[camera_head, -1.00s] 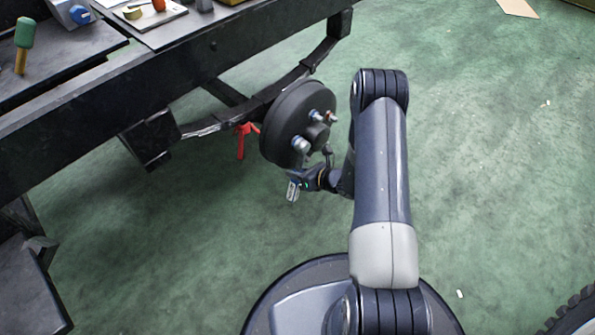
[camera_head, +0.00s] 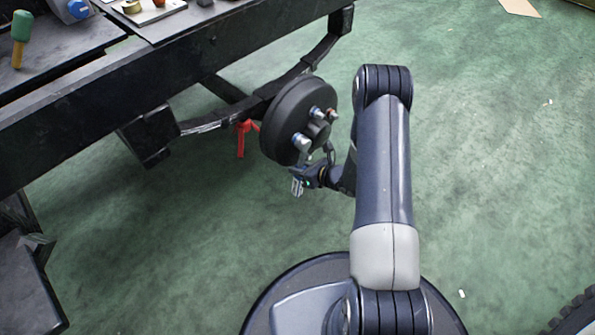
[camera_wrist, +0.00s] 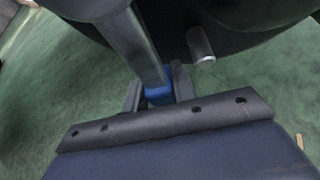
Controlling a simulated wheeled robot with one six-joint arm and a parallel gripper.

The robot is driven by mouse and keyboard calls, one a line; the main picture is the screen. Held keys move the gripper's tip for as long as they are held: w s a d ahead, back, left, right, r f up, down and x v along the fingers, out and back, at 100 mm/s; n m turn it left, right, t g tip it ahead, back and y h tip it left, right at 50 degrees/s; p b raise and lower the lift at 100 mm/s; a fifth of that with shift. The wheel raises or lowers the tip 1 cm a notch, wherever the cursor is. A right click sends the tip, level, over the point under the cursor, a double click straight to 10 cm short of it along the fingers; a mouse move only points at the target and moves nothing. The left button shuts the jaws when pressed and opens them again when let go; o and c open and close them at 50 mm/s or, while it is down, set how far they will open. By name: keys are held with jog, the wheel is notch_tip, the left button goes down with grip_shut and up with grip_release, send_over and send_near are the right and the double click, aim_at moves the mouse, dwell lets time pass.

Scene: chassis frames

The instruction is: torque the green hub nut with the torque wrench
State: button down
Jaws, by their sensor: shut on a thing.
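The dark round hub (camera_head: 292,118) hangs at the end of the black axle under the chassis frame, with several studs and silver nuts on its face. I cannot make out a green nut on it in either view. My gripper (camera_wrist: 158,92) is just below the hub, shut on the blue-banded part of the torque wrench (camera_wrist: 143,48). The wrench's grey bar runs from the fingers up towards the hub in the wrist view. Its far end is out of sight there. One bare metal stud (camera_wrist: 201,46) shows to the right of the bar.
The black chassis frame rail (camera_head: 150,92) crosses the upper left. A red stand (camera_head: 242,137) is beside the hub. A tyre (camera_head: 577,316) is at lower right. The green floor on the right is mostly clear.

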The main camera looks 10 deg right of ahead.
jog(key=shift+d, duration=0.15)
dwell(0.3)
jog(key=shift+s+d, duration=0.8)
jog(key=shift+s, duration=0.35)
jog(key=shift+s+d, duration=0.75)
jog(key=shift+s, duration=0.3)
jog(key=shift+s+d, duration=0.75)
jog(key=shift+s, duration=0.25)
jog(key=shift+r, duration=0.1)
